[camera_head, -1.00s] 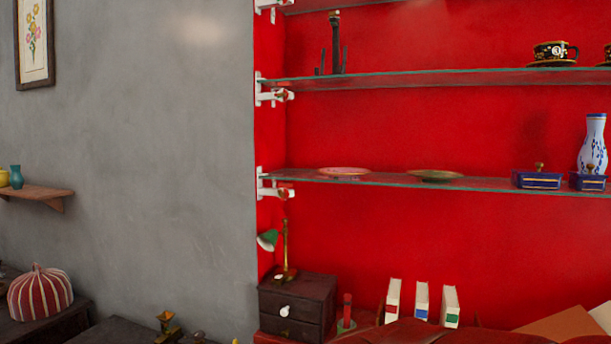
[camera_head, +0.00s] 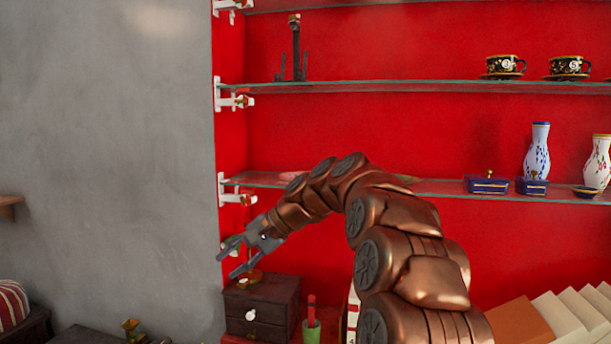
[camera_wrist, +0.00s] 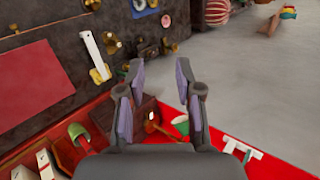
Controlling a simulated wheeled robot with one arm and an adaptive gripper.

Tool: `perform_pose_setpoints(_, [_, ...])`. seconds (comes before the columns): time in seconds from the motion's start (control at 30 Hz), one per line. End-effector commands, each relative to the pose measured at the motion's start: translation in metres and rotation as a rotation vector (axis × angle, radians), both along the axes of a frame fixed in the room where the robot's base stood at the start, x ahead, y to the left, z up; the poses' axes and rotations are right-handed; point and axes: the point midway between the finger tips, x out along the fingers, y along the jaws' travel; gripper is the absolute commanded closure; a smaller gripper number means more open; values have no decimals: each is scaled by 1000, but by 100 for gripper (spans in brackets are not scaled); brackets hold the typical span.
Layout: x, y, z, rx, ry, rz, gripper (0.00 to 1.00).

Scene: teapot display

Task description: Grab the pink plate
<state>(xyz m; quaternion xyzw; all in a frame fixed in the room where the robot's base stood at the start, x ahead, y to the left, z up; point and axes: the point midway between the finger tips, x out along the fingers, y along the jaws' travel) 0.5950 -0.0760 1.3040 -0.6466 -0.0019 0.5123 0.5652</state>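The pink plate (camera_head: 291,176) lies on the lower glass shelf (camera_head: 455,188) near its left end, in the head view. My arm hides most of it, and only a pink sliver of its left part shows.
A second plate (camera_head: 406,178) is mostly hidden behind my arm. Blue boxes (camera_head: 487,184) and vases (camera_head: 537,150) stand farther right on that shelf. The upper shelf (camera_head: 400,87) holds cups (camera_head: 502,66). A dark drawer box (camera_head: 262,305) sits below my gripper.

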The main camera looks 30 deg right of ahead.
Motion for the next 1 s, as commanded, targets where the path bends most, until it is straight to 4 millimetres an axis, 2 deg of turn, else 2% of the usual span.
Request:
perform_pose_setpoints(0.03, [15,-23,15,31,-22,-45,65])
perform_pose_setpoints(0.1, [30,-51,33,76,-50,-102,65])
perform_pose_setpoints(0.3, [60,-139,77,185,-138,-256,65])
perform_pose_setpoints(0.43, [65,-198,100,243,-195,-346,65])
perform_pose_setpoints(0.6, [60,-266,124,288,-264,-445,65])
perform_pose_setpoints(0.7, [53,-296,133,302,-297,-488,65])
perform_pose_setpoints(0.8, [47,-315,138,309,-316,-514,65])
perform_pose_setpoints(1.0, [45,-327,140,314,-332,-532,65])
